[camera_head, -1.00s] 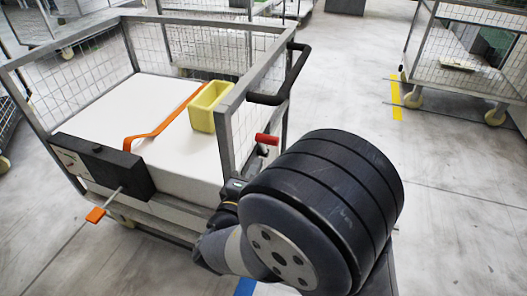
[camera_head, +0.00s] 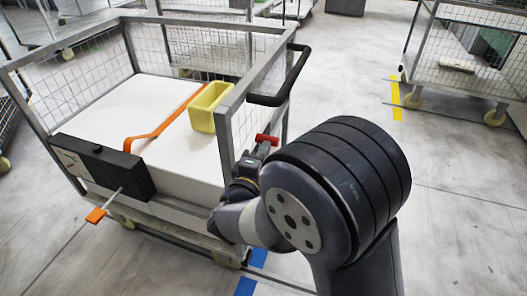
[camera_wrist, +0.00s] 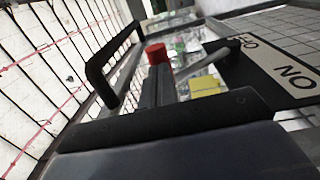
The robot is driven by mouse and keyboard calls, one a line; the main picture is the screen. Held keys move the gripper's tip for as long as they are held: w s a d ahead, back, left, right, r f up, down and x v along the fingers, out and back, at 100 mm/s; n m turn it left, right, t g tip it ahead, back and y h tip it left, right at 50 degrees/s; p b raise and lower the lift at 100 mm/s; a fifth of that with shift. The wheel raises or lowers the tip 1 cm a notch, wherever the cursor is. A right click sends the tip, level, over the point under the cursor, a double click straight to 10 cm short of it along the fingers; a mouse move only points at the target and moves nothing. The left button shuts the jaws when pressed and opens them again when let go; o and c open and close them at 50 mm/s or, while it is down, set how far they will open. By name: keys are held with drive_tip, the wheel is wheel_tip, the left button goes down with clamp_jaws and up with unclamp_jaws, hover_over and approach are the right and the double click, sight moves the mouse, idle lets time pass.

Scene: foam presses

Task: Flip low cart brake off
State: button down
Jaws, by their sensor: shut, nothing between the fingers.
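A wire-mesh cart (camera_head: 228,140) stands at the left in the head view. A black box (camera_head: 110,165) on the cart's near left side carries a rod with an orange tip (camera_head: 96,215). In the wrist view, a pale label plate (camera_wrist: 285,70) with dark lettering is at the right.
A white block (camera_head: 160,110) fills the cart bed, with a yellow bin (camera_head: 208,107) and an orange strap (camera_head: 160,125) on it. A black push handle (camera_head: 290,85) juts from the cart's right side. Another mesh cart (camera_head: 465,65) stands at the back right. Floor between the carts is clear.

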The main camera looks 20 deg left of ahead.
sight(269, 138)
drive_tip(key=shift+w+r+g+p, duration=0.45)
drive_tip(key=shift+r+p, duration=0.2)
drive_tip(key=shift+r, duration=0.1)
drive_tip(key=w+r+g+p, duration=0.1)
drive_tip(key=p, duration=0.1)
drive_tip(key=w+r+g+p, duration=0.1)
drive_tip(key=w, duration=0.1)
drive_tip(key=shift+d+g+p, duration=0.2)
drive_tip(key=shift+g+p, duration=0.15)
drive_tip(key=shift+w+r+g, duration=0.1)
drive_tip(key=shift+w+g, duration=0.4)
drive_tip(key=shift+w, duration=0.25)
drive_tip(key=shift+w+d+r, duration=0.1)
drive_tip(key=shift+w, duration=0.75)
drive_tip(key=shift+r, duration=0.1)
